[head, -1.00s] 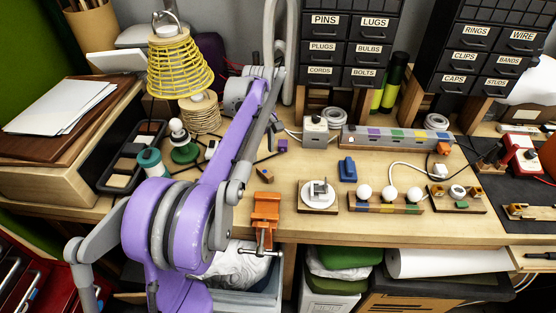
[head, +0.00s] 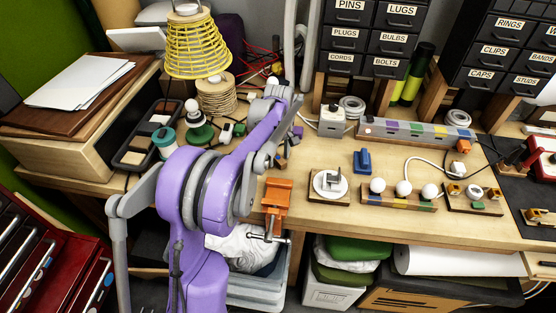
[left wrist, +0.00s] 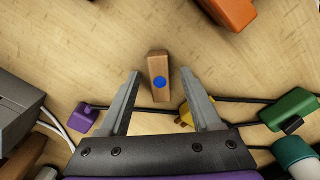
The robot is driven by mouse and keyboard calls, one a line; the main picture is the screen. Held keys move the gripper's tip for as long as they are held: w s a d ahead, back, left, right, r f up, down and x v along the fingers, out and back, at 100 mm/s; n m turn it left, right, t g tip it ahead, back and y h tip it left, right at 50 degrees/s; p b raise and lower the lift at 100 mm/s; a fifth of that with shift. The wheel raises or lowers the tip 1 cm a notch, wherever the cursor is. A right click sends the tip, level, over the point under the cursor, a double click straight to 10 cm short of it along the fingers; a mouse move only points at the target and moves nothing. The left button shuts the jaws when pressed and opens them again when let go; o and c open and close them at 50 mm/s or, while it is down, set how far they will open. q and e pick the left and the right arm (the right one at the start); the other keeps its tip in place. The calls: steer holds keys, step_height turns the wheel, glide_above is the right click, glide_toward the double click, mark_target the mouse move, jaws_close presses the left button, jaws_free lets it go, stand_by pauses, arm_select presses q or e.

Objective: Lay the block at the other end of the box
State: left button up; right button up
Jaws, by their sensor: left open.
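A small wooden block with a blue dot (left wrist: 158,66) lies on the bench in the left wrist view. It also shows in the head view as a small piece (head: 281,162) beside my arm. My left gripper (left wrist: 160,72) is open above the bench, with the block's lower part between its fingertips in the picture and no contact visible. In the head view the gripper is mostly hidden behind my purple arm. A long grey box with coloured sections (head: 415,132) lies at the back of the bench. I cannot tell whether it is the task's box. My right gripper is not in view.
An orange vice (head: 276,194) is clamped at the bench's front edge. A purple plug (left wrist: 86,116), a yellow plug (left wrist: 186,115) and a green plug (left wrist: 291,108) lie around the gripper. A yellow lampshade (head: 197,47) and spools stand left.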

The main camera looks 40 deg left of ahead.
arm_select(q)
steer(key=shift+f, duration=0.25)
jaws_close()
steer(key=shift+r, duration=0.1)
